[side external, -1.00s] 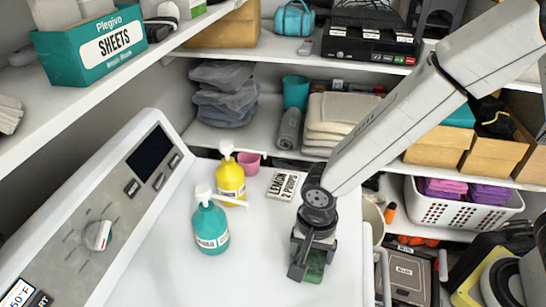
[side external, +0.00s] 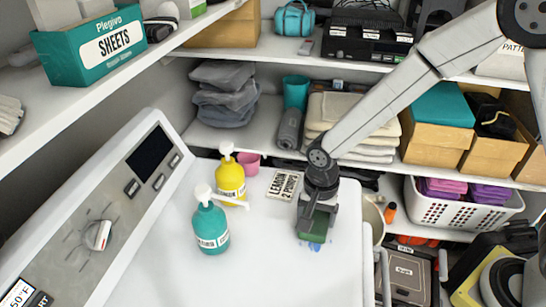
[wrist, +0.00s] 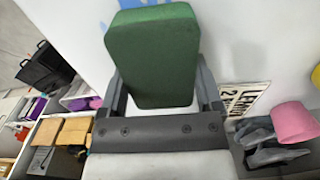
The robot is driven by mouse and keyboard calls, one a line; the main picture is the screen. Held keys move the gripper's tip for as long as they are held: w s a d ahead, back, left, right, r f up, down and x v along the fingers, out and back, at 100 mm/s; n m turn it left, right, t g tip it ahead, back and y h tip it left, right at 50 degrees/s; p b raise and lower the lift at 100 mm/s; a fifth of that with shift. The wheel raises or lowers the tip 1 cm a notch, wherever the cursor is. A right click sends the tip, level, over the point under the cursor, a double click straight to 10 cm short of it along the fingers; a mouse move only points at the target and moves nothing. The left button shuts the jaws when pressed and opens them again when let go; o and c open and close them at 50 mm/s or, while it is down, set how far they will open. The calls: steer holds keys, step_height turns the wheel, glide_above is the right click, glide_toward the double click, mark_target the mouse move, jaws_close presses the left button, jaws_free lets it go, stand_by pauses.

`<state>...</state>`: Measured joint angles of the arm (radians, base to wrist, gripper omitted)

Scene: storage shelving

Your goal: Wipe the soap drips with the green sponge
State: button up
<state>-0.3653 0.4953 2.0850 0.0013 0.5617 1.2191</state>
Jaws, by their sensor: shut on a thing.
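The green sponge (side external: 313,228) is held between the fingers of my gripper (side external: 317,214), over the right part of the white machine top (side external: 270,265). In the wrist view the sponge (wrist: 152,55) fills the space between the jaws (wrist: 160,92). A blue soap mark (side external: 314,246) shows on the white top just in front of the sponge. The wrist view also shows blue (wrist: 105,27) at the sponge's left edge. The sponge hides part of the surface; I cannot tell whether it touches it.
A teal pump bottle (side external: 210,228) and a yellow pump bottle (side external: 230,182) stand left of my gripper. A pink cup (side external: 249,163) and a lemon sign (side external: 283,185) are behind. Shelves with towels (side external: 337,123) rise at the back. The front of the white top is clear.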

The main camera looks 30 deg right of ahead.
mark_target(311, 260)
steer(key=shift+w+d+r, duration=0.1)
steer(key=shift+w+d, duration=0.5)
steer(key=shift+s+a, duration=3.85)
steer(key=shift+s, duration=0.1)
steer(key=shift+w+d, duration=3.4)
steer(key=shift+w, duration=0.15)
steer(key=shift+w+d, duration=0.4)
steer(key=shift+d, duration=0.05)
steer(key=shift+s+a, duration=3.8)
steer(key=shift+s, duration=0.05)
step_height(311, 260, up, 8)
